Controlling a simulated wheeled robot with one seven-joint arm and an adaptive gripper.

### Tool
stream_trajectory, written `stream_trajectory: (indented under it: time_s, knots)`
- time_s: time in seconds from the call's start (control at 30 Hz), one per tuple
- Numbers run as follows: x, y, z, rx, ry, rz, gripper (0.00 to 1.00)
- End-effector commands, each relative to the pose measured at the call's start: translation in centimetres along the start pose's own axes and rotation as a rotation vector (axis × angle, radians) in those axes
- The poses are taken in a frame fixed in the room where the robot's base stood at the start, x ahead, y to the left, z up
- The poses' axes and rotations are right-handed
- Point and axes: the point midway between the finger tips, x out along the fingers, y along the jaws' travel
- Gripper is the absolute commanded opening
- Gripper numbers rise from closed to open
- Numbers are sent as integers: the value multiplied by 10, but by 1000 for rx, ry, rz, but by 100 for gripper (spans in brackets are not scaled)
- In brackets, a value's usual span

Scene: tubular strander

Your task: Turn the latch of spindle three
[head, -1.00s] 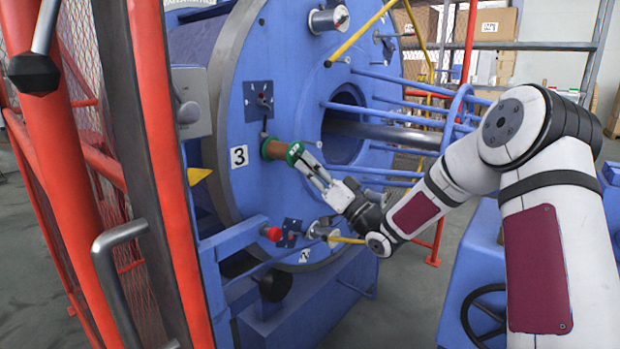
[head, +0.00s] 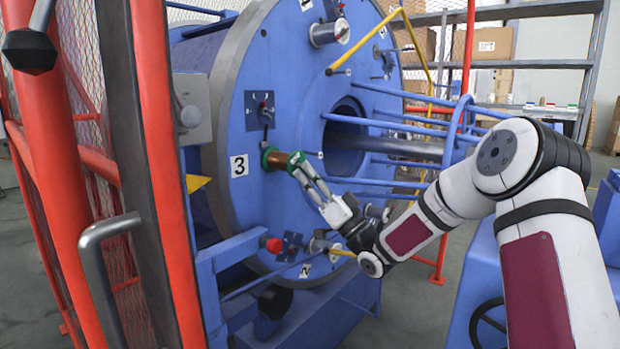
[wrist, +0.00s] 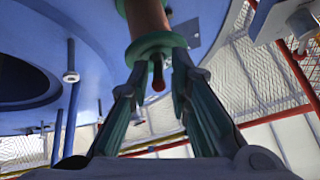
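Spindle three is beside the label 3 (head: 239,165) on the blue drum face. A copper-coloured bobbin with green flanges (head: 281,160) sits at it; its brown core also shows in the wrist view (wrist: 147,16). Just above is a dark latch plate (head: 252,112) with a small turning handle (head: 264,108); a dark lever hangs below it. My gripper (head: 301,168) is at the bobbin's outer flange. In the wrist view my gripper (wrist: 160,80) has its fingertips apart, near the green flange. A red-tipped pin (wrist: 157,76) shows between them; I cannot tell whether anything touches.
Blue bars (head: 400,120) stick out from the drum right of the bobbin. A red knob (head: 274,245) and the spindle two plate (head: 292,243) are below. Red guard posts (head: 165,150) stand at the left, and a yellow bar (head: 365,42) crosses above.

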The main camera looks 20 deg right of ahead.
Motion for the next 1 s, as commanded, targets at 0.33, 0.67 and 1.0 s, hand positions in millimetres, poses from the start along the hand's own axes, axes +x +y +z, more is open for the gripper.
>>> stream_trajectory:
  time_s: [0.33, 0.67, 1.0]
  knots:
    - [-2, 1, 1, 0, -2, 3, 29]
    - [-49, 2, 1, 2, -3, 7, 29]
    - [-108, 1, 1, 1, -2, 4, 29]
